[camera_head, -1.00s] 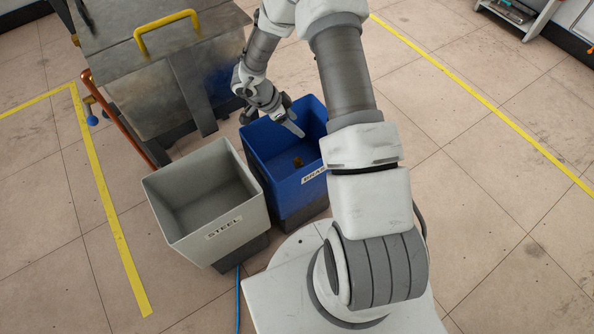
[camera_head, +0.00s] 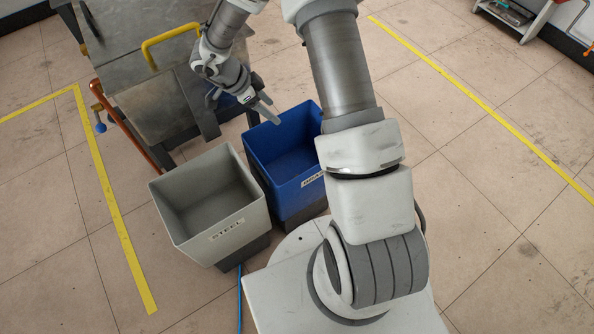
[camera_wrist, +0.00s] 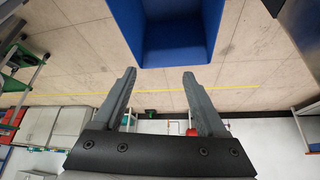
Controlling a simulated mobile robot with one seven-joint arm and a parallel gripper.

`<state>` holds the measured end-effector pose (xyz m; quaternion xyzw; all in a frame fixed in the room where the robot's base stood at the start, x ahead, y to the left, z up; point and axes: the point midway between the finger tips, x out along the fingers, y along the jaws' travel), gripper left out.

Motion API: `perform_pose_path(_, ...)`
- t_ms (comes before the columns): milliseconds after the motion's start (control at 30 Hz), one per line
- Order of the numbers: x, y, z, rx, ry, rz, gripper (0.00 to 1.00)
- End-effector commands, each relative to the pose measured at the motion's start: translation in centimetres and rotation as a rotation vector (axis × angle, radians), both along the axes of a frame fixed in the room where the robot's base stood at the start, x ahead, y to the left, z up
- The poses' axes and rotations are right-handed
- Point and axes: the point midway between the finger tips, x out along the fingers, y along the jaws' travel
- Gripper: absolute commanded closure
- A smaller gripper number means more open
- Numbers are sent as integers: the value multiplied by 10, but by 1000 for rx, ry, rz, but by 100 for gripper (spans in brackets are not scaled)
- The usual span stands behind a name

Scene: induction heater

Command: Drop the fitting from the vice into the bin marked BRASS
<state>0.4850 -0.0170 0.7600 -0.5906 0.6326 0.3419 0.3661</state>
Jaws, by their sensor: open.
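The blue bin (camera_head: 262,180) stands on the floor, its label partly hidden by my arm and reading "BRA". My gripper (camera_head: 268,113) is open and empty, near the blue bin's far left rim. In the wrist view my gripper's two fingers (camera_wrist: 159,76) are spread with nothing between them, and the blue bin (camera_wrist: 126,22) is at the top. The fitting does not show in either current view; part of the blue bin's inside is hidden by its near wall and my arm. I cannot make out the vice.
A grey bin (camera_head: 240,222) labelled STEEL stands left of the blue one. A metal bench (camera_head: 150,105) with a yellow handle (camera_head: 170,43) is behind them. An orange bar (camera_head: 125,127) leans out at its left.

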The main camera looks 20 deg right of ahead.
Motion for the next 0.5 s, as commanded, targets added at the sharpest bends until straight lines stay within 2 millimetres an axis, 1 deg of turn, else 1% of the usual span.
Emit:
perform_pose_path(33,1,5,11,1,-2,1,26)
perform_pose_path(100,1,10,20,0,-2,0,26)
perform_pose_path(200,1,15,27,1,-1,0,26)
perform_pose_path(333,1,18,31,0,-1,0,26)
perform_pose_path(500,1,18,31,0,0,0,26)
